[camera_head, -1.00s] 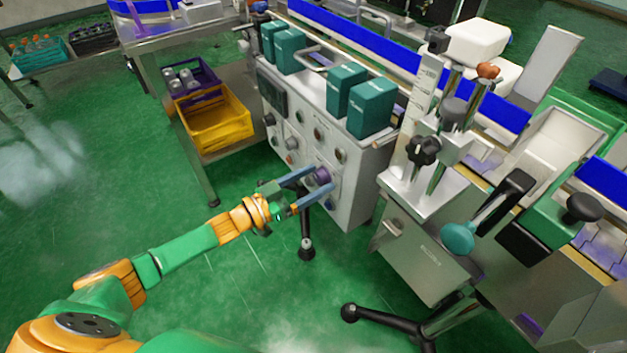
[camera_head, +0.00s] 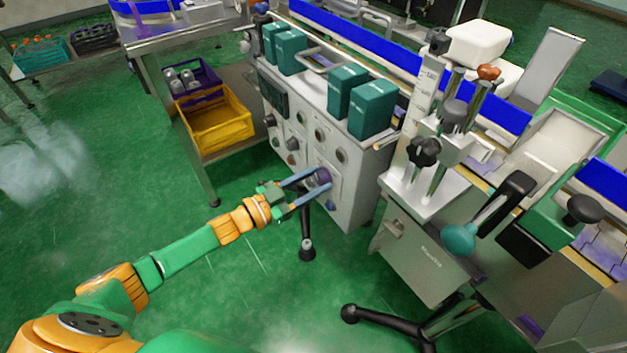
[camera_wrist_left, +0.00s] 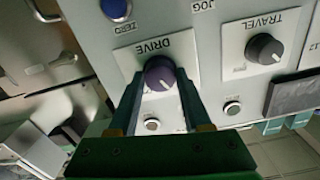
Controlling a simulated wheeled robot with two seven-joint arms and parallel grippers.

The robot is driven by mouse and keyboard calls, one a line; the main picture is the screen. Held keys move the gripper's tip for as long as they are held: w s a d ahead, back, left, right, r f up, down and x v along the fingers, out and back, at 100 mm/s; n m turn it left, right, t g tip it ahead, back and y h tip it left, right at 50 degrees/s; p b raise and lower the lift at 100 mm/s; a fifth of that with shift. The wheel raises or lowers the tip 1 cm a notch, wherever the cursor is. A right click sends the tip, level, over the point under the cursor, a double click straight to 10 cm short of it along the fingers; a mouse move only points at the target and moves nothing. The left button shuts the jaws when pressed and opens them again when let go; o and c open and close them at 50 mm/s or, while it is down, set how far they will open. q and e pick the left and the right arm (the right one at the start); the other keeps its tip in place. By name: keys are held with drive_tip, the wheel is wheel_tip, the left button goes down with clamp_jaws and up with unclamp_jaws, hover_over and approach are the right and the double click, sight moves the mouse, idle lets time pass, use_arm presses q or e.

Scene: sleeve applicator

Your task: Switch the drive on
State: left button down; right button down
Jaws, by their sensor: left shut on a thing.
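The drive knob (camera_wrist_left: 159,74) is a round purple-grey dial with a white pointer line, on a light plate (camera_wrist_left: 125,62) lettered DRIVE in the left wrist view. The lettering is upside down there. In the head view the knob (camera_head: 323,176) sits low on the front of the grey control cabinet (camera_head: 350,205). My left gripper (camera_head: 318,184) reaches it from the left, its two fingers on either side of the knob. In the left wrist view the fingers (camera_wrist_left: 160,88) are shut on the knob. My right gripper is in neither view.
A black TRAVEL knob (camera_wrist_left: 264,49) and a blue ZERO button (camera_wrist_left: 117,8) are near the drive plate. Teal boxes (camera_head: 372,108) stand on the cabinet. A yellow crate (camera_head: 213,120) is left of it. A black-footed leg (camera_head: 307,248) stands below the gripper.

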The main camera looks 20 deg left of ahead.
use_arm(q)
drive_tip(key=m, duration=0.3)
drive_tip(key=shift+m, duration=0.3)
drive_tip(key=m, duration=0.3)
drive_tip(key=shift+m, duration=0.3)
drive_tip(key=m+b, duration=0.1)
drive_tip(key=m, duration=0.2)
drive_tip(key=shift+m, duration=0.3)
drive_tip(key=shift+m+b, duration=0.35)
drive_tip(key=shift+m, duration=1.55)
drive_tip(key=shift+c, duration=1.7)
unclamp_jaws()
